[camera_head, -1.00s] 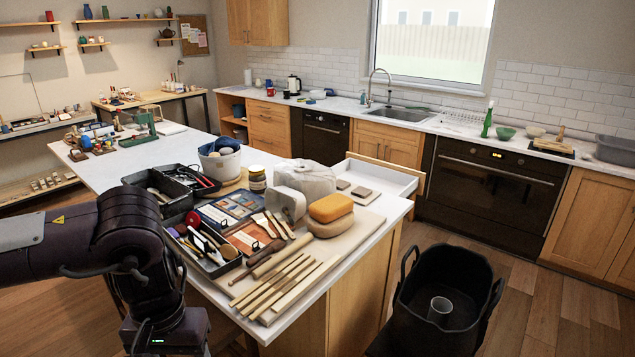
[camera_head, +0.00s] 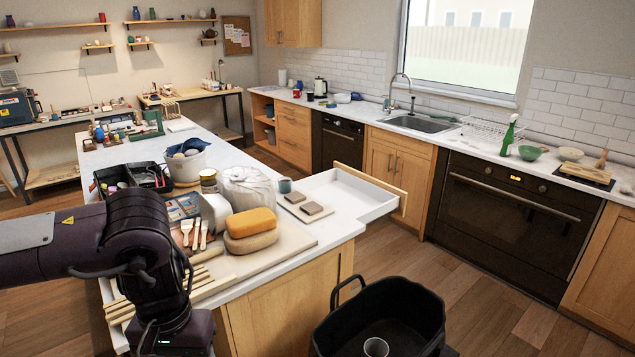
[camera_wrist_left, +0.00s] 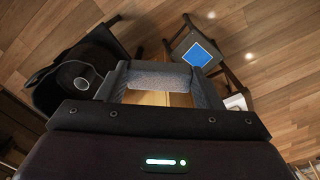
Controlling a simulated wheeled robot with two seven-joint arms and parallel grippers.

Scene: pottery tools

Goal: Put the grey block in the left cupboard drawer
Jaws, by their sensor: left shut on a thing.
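My left gripper (camera_wrist_left: 163,82) is shut on a grey block (camera_wrist_left: 160,76), which lies crosswise between its two fingers in the left wrist view. In the head view my left wrist shows at the lower left beside the island counter; its fingertips and the block are out of sight there. An open white drawer (camera_head: 372,205) with a wooden front juts from the far right side of the island. The visible part of its inside looks empty. It is well away from my left gripper, across the counter. My right gripper is in neither view.
The island counter (camera_head: 318,237) holds yellow and tan sponges (camera_head: 250,222), a wrapped white lump (camera_head: 246,187), small flat blocks on a board (camera_head: 310,208), and tools. A black tub (camera_head: 385,310) stands at the island's near right. Wooden floor is open between island and oven (camera_head: 510,225).

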